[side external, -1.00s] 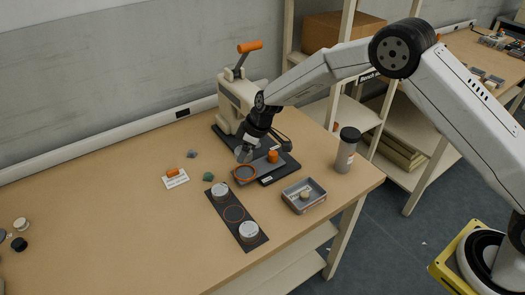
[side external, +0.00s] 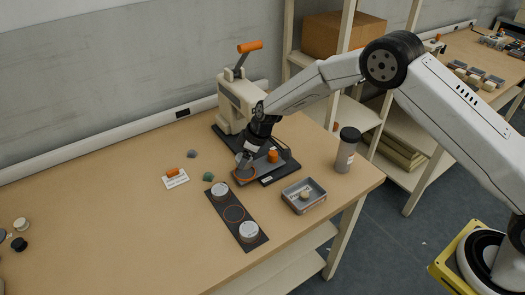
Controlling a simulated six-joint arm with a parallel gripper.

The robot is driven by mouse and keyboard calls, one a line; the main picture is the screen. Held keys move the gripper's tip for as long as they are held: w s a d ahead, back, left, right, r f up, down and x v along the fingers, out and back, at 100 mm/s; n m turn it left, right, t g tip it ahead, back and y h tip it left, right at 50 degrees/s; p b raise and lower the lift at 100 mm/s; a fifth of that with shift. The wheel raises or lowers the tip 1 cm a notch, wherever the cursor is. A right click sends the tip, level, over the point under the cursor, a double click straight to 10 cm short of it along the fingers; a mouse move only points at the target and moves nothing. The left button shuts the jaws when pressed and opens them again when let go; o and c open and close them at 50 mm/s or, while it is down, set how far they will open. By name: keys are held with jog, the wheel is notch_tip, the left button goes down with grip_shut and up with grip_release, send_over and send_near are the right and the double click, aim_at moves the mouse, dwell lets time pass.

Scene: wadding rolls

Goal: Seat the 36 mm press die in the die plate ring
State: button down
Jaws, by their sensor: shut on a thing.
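My gripper (side external: 248,155) is shut on a grey round press die (side external: 243,161) at the front of the press. The die is low over the orange die plate ring (side external: 245,178), and its lower part overlaps the ring's far side in this view. I cannot tell whether it touches the ring or is inside it. The ring is on the dark die plate (side external: 284,170) of the press. The fingers are small and partly hidden by the wrist.
A dark strip (side external: 213,204) holds two silver dies (side external: 220,190) (side external: 249,230) with an empty orange circle between them. An orange knob (side external: 272,156) stands right of the ring. A grey tray (side external: 316,203) and a bottle (side external: 347,150) are to the right.

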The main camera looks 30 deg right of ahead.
jog(key=shift+f, duration=0.8)
jog(key=shift+f, duration=0.9)
dwell(1.5)
grip_release()
jog(key=shift+f, duration=0.1)
jog(key=shift+r, duration=0.2)
jog(key=shift+r, duration=3.85)
jog(key=shift+s, duration=0.1)
